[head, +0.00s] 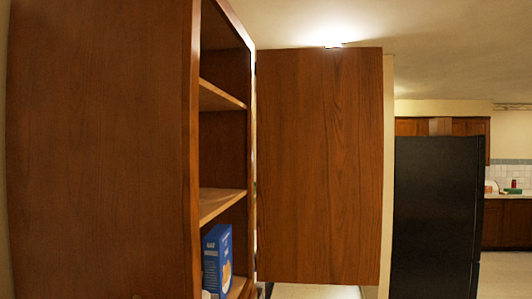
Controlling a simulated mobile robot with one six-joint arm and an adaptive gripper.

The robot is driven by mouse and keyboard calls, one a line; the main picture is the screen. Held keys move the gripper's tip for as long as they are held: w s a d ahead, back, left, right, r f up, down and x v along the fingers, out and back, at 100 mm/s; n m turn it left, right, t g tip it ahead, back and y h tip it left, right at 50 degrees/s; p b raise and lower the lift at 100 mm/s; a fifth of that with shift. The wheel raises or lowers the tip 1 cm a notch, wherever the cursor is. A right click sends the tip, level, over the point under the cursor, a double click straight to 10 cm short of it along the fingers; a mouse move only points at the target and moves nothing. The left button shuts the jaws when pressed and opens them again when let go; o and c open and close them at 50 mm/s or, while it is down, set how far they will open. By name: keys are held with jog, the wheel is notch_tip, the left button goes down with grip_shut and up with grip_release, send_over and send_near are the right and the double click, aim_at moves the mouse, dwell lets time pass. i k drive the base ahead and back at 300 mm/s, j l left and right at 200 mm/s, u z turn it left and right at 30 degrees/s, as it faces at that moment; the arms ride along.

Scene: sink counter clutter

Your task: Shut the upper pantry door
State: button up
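The upper pantry door (320,165) is a brown wooden panel in the middle of the head view. It stands wide open, swung out from the far edge of the pantry cabinet (100,150). The cabinet's open front shows wooden shelves (222,203) inside. My gripper is not in view.
A blue box (217,255) stands on a low shelf in the pantry, with part of a pale item beside it. A black fridge (435,215) stands beyond the door on the right. A counter (508,196) is farther back. Pale floor shows below the door.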

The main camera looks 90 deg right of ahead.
aim_at(320, 111)
jog(key=l+u, duration=0.1)
jog(key=u, duration=0.3)
jog(key=k+u, duration=0.1)
jog(key=u, duration=0.35)
jog(key=k+l+u, duration=0.1)
jog(key=u, duration=0.3)
jog(key=k+u, duration=0.1)
jog(key=u, duration=0.3)
jog(key=k, duration=2.1)
jog(key=k+l+z, duration=0.1)
jog(key=k, duration=0.4)
jog(key=k+l+z, duration=0.1)
jog(key=k, duration=0.4)
jog(key=k+l, duration=0.2)
jog(key=k, duration=0.3)
jog(key=k+l+z, duration=0.15)
jog(key=k, duration=0.35)
jog(key=i+l+z, duration=0.15)
jog(key=z, duration=0.25)
jog(key=i+l+z, duration=0.1)
jog(key=i+z, duration=0.15)
jog(key=z, duration=0.15)
jog(key=k+j+z, duration=0.4)
jog(key=k+j, duration=0.05)
jog(key=j, duration=0.05)
